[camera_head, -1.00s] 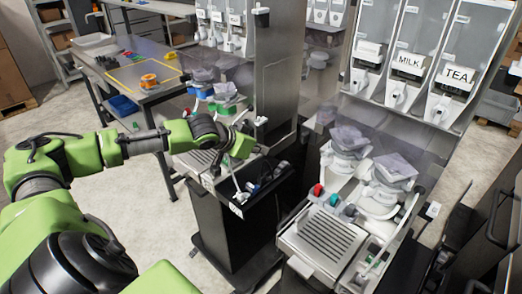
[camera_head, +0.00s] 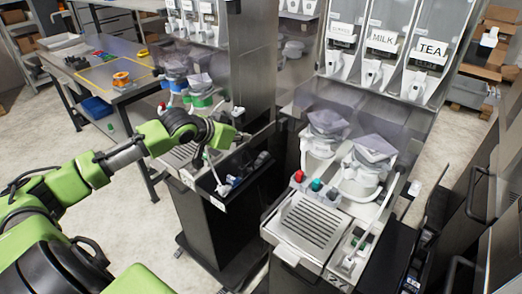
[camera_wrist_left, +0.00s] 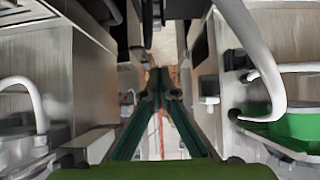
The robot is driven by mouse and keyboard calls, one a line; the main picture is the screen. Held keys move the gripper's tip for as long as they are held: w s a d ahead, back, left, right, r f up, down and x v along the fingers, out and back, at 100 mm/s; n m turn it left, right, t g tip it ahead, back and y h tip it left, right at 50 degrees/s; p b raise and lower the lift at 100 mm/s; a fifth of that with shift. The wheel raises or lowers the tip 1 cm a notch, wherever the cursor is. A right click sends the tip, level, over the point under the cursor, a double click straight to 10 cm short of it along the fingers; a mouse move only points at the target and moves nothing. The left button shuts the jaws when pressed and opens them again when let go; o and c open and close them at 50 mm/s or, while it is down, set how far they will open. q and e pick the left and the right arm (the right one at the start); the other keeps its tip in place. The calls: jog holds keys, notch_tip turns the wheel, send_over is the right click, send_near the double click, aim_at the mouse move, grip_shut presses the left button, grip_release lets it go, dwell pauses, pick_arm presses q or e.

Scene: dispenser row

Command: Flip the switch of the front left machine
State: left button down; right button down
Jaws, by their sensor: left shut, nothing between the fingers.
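The left machine (camera_head: 197,178) is a grey and black dispenser with a drip tray and hoses, left of a steel column. My left gripper (camera_wrist_left: 159,82) is shut and empty. In the left wrist view its dark green fingers reach into a narrow gap between metal walls. In the head view its green wrist (camera_head: 221,134) is above the front of the left machine and hides part of it. A small white box with a dark tip (camera_head: 238,111) is on the column side, close beyond the wrist. A pale box (camera_wrist_left: 208,88) shows right of the fingers; I cannot tell whether either is the switch.
The right machine (camera_head: 305,222) has a drip tray, red and green knobs and MILK and TEA hoppers. A white hose (camera_wrist_left: 262,60) and a green container (camera_wrist_left: 298,126) are close on the right in the wrist view. A workbench (camera_head: 125,88) stands at the back left.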

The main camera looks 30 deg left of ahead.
pick_arm(q)
jog(key=shift+w, duration=0.1)
jog(key=p, duration=0.3)
send_over(261, 155)
jog(key=f, duration=0.5)
jog(key=shift+s+f, duration=0.25)
jog(key=shift+f, duration=0.1)
jog(key=f, duration=0.3)
jog(key=shift+w+f+p, duration=0.15)
jog(key=shift+w+p, duration=0.1)
jog(key=shift+p, duration=0.1)
jog(key=shift+f, duration=0.45)
